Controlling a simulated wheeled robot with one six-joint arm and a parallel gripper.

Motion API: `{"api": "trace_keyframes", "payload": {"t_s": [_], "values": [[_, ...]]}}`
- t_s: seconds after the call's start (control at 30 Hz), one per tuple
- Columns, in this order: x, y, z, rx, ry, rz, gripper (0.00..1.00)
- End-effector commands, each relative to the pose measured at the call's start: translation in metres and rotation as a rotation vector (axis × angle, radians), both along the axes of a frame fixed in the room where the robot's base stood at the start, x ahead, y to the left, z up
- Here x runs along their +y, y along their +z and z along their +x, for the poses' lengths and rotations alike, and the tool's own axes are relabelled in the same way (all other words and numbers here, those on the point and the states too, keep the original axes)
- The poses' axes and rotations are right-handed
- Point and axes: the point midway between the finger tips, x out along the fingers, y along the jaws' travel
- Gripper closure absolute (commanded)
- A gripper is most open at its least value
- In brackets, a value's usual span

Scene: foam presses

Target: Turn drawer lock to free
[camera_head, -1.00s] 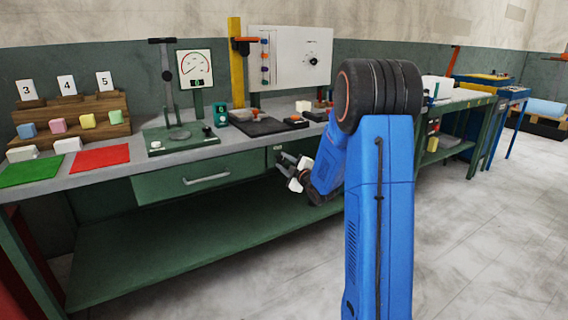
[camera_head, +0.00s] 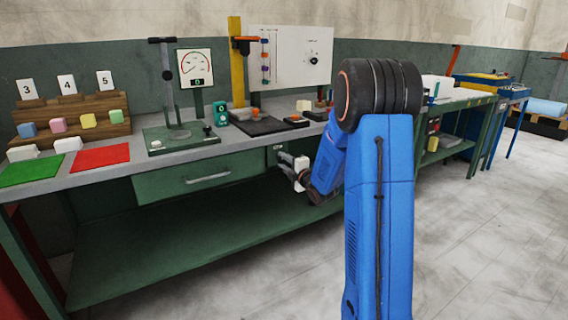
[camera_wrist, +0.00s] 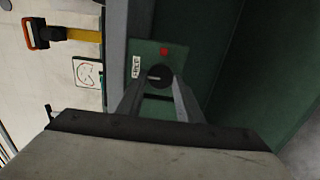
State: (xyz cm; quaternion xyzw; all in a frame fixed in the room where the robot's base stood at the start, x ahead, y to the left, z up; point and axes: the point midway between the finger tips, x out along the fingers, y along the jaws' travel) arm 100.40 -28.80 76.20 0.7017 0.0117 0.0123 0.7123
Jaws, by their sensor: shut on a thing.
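The drawer lock is a dark round knob (camera_wrist: 159,74) with a pale line across it, on a green plate (camera_wrist: 176,54) with a red square (camera_wrist: 164,51) and a small white label (camera_wrist: 136,66). In the wrist view the pale line lies sideways. My gripper (camera_wrist: 158,88) has a finger on either side of the knob and is shut on it. In the head view my gripper (camera_head: 289,163) is at the bench front, right of the green drawer (camera_head: 172,182). The knob is hidden there behind the gripper. The label's text is too small to read.
The drawer with its grey handle (camera_head: 208,178) is closed. The bench top above holds a green-based stand (camera_head: 170,147) and a dark tray (camera_head: 256,127). A lower green shelf (camera_head: 180,250) runs beneath.

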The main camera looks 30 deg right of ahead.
Motion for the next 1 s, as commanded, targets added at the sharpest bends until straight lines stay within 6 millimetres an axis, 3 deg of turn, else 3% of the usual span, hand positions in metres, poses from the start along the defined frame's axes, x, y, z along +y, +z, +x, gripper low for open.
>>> {"api": "trace_keyframes", "payload": {"t_s": [0.3,0.33,0.4,0.77,1.0], "values": [[0.001,-0.002,-0.001,0.004,0.001,0.000,0.90],[0.001,-0.002,-0.001,0.005,0.001,0.000,0.63],[0.001,-0.002,-0.001,0.004,0.001,0.000,0.50],[0.000,-0.001,-0.003,0.001,0.000,0.000,0.50],[-0.002,0.000,-0.035,0.001,-0.002,0.000,0.50]]}}
